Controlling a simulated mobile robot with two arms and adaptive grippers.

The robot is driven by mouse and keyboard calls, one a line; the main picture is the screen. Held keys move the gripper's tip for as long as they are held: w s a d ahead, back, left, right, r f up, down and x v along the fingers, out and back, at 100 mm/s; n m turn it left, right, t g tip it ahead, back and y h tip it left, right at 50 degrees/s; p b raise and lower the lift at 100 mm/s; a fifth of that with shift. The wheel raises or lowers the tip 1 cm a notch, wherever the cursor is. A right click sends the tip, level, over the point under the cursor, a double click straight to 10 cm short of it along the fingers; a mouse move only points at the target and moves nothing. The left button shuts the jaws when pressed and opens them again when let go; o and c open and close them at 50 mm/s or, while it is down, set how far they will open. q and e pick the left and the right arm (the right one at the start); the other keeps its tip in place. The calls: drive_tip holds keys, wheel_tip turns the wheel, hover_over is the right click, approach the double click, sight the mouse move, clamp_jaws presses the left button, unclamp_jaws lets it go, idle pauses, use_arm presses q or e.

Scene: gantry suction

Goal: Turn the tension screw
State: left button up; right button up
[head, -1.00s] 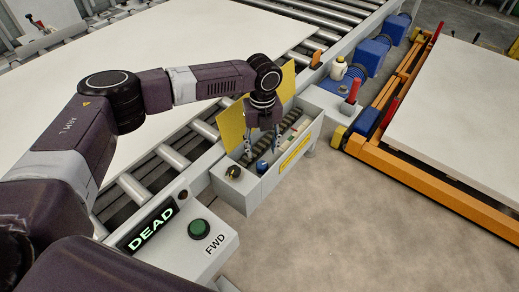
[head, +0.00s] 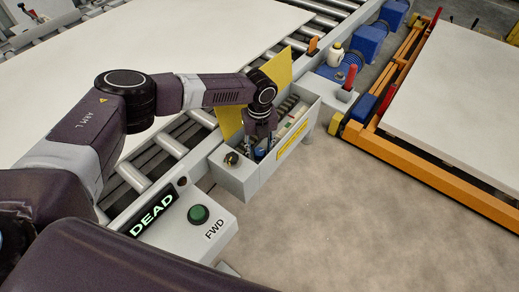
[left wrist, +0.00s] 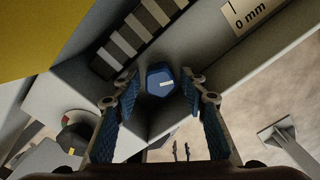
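The tension screw appears as a blue hexagonal head with a pale mark (left wrist: 160,80), inside a grey open box (head: 235,178) on the conveyor's side. In the head view the blue head (head: 260,153) is partly hidden by my left gripper (head: 261,142), which points down into the box. In the left wrist view my left gripper (left wrist: 160,100) is open, with blue-padded fingers on either side of the blue head. A gap shows between the fingers and the head. My right gripper is not in view.
A dark knob (head: 232,158) sits on the box's near end. A yellow panel (head: 278,67) stands behind the box. A control panel with a green button (head: 198,214) and "DEAD" display (head: 152,215) is nearer.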

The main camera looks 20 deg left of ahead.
use_arm(q)
drive_tip(key=c, duration=0.8)
drive_tip(key=shift+c, duration=0.2)
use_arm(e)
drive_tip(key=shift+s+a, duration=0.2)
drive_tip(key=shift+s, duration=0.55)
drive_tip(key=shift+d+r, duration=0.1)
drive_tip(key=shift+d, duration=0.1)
